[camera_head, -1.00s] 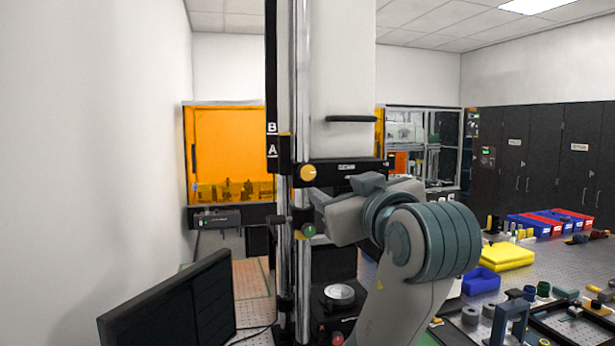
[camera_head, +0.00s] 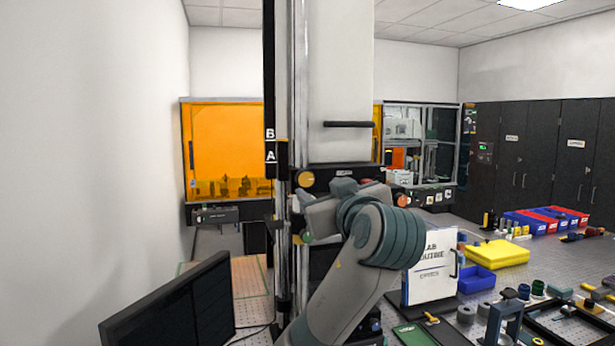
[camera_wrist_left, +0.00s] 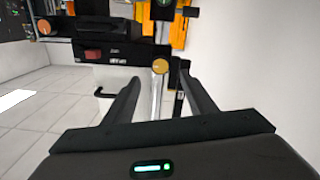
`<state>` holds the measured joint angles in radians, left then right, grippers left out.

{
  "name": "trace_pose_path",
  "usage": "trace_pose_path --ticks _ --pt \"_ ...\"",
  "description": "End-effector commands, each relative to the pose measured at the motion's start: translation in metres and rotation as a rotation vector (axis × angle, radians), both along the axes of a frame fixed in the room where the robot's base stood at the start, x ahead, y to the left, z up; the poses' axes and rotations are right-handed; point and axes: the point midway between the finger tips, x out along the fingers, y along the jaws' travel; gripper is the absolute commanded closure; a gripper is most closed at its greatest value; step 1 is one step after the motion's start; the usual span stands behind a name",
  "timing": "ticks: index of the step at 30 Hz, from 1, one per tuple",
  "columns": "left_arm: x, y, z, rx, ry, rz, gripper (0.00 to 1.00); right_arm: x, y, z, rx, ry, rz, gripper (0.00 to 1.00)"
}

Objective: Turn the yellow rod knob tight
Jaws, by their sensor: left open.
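The yellow rod knob (camera_head: 305,179) is round and sits on the chrome rod at the left of the instrument's carriage. In the left wrist view the knob (camera_wrist_left: 160,66) shows near the upper middle, in line with the gap between my fingers. My left gripper (camera_wrist_left: 160,76) is open, one finger on each side of that gap, with nothing held. I cannot tell how far the knob is beyond the fingertips, and no grip on it shows. In the head view my left arm comes up from below to just under the knob; its fingers are hard to make out there.
A green knob (camera_head: 308,238) sits lower on the rod. A black handle (camera_head: 349,124) juts from the white housing above. A monitor (camera_head: 176,306) stands at the lower left. A white booklet (camera_head: 430,267), a yellow case (camera_head: 497,254) and blue bins are on the right bench.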

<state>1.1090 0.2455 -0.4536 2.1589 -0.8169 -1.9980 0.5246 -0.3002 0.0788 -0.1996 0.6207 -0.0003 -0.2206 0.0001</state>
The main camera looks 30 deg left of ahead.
Motion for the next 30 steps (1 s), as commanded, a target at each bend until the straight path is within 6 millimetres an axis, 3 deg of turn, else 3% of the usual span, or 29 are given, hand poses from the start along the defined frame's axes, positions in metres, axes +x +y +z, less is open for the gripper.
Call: trace_pose_path --ticks 18,30 --pt "0.056 0.067 0.002 0.0 0.005 0.004 0.49 0.0 0.0 0.046 0.0 0.0 0.0 0.7" --pt "0.066 0.078 -0.001 -0.001 0.002 0.001 0.49 0.0 0.0 0.051 0.0 0.0 0.001 0.7"
